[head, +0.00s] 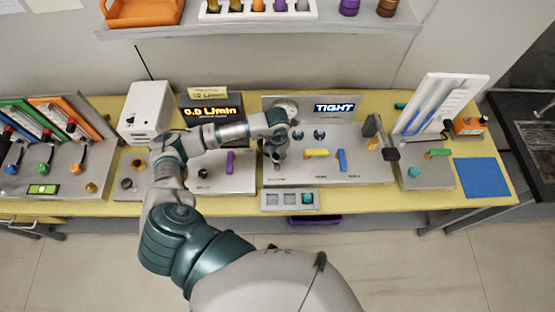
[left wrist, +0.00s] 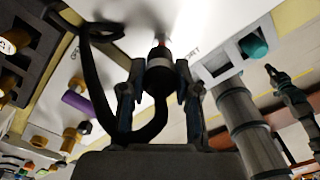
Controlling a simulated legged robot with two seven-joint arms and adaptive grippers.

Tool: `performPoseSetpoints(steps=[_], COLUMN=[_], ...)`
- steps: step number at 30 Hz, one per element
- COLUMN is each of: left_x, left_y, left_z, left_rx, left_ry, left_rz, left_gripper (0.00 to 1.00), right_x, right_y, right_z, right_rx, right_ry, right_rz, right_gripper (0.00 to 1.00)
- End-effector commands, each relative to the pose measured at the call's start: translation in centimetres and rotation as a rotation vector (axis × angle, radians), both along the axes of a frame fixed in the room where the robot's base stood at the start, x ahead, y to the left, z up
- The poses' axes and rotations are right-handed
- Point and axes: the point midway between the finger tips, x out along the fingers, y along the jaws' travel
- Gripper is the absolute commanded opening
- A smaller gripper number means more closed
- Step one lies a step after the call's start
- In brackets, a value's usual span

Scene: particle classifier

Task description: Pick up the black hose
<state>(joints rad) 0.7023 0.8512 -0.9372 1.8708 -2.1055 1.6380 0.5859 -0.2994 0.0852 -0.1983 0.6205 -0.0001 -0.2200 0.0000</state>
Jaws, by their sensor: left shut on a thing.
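The black hose (left wrist: 94,75) shows in the left wrist view as a curved loop. It bends down and back up to a dark end fitting with a pale band. My left gripper (left wrist: 160,82) is shut on this fitting, one finger on each side. The tip of the fitting points at the light panel, by a small red part; I cannot tell whether it touches. In the head view my left gripper (head: 277,150) is over the left part of the middle grey panel (head: 368,168), and the hose there is mostly hidden by the gripper and arm. My right gripper is not seen.
The panel carries a yellow handle (head: 317,153), a blue handle (head: 341,160) and a display reading TIGHT (head: 335,107). A purple handle (head: 230,162) stands to the left. A small tray (head: 290,208) with a teal piece is in front. A blue mat (head: 482,177) lies at right.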

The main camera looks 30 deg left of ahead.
Motion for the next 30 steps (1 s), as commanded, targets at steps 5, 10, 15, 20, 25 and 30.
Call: performPoseSetpoints(steps=[5, 10, 15, 20, 25, 30], left_x=[-2.9, -6.4, -9.3, -10.9, -11.5, -11.6], left_y=[-2.9, -6.3, -9.1, -10.6, -11.1, -11.1], left_z=[0.0, 0.4, 0.8, 1.1, 1.3, 1.3], left_rx=[-0.001, -0.003, -0.003, -0.001, 0.0, 0.0], left_ry=[0.002, 0.002, 0.003, 0.004, 0.003, 0.004], left_rz=[-0.009, -0.008, -0.006, -0.004, -0.002, -0.001], left_gripper=[0.0, 0.0, 0.0, 0.0, 0.0, 0.0], right_x=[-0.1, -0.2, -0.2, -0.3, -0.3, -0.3], right_y=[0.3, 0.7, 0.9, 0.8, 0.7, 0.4], right_z=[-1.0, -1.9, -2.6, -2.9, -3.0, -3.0], right_rx=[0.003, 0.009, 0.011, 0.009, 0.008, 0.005], right_ry=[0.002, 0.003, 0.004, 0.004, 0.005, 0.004], right_rz=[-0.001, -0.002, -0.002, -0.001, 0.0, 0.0], right_gripper=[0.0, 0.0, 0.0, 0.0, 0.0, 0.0])
